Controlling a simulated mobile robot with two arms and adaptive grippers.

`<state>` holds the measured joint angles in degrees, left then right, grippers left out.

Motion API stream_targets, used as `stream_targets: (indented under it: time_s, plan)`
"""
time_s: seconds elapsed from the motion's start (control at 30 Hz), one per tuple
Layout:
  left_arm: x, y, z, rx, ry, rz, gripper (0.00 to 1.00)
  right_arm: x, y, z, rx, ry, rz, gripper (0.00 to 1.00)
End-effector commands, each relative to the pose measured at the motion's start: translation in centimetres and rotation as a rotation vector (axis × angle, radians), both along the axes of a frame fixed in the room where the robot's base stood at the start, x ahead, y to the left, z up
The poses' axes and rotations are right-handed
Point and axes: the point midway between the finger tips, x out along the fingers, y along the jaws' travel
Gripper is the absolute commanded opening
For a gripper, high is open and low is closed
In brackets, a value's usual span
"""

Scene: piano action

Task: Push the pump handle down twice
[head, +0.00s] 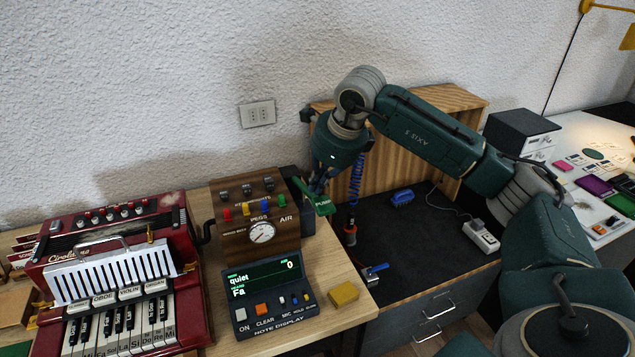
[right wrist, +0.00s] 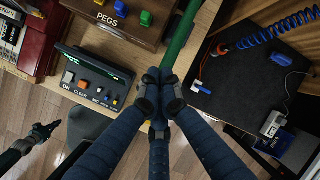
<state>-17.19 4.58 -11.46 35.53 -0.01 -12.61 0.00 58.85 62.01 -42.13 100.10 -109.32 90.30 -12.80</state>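The green pump handle (head: 322,205), marked PUMP, sticks out from the right side of a wooden box. It also shows in the right wrist view as a green bar (right wrist: 183,38). My right gripper (head: 317,186) is at the handle from above. In the right wrist view its fingertips (right wrist: 160,76) are together and overlap the bar's near end; I cannot tell whether they touch it. A dark gripper (right wrist: 45,130) at the lower left of that view looks like my left one; its opening is unclear.
The wooden box (head: 232,245) carries pegs and a round gauge (head: 262,232). A note display (head: 268,300) stands before it, with a yellow block (head: 343,294) beside it. A red accordion (head: 195,300) is at left. A black mat (head: 410,235) lies at right.

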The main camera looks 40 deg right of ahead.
Motion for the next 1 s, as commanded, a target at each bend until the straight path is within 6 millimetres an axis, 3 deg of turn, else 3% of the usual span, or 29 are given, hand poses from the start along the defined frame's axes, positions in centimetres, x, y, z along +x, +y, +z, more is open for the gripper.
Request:
stream_targets:
  time_s: [0.43,1.0]
  plan:
    - [0.0,0.0,2.4,0.0,0.0,0.0,0.0,0.9,-0.2,2.6,0.001,0.003,-0.001,0.0]
    - [0.0,0.0,3.0,0.0,0.0,0.0,0.0,1.3,-0.3,3.4,0.0,-0.001,0.0,0.0]
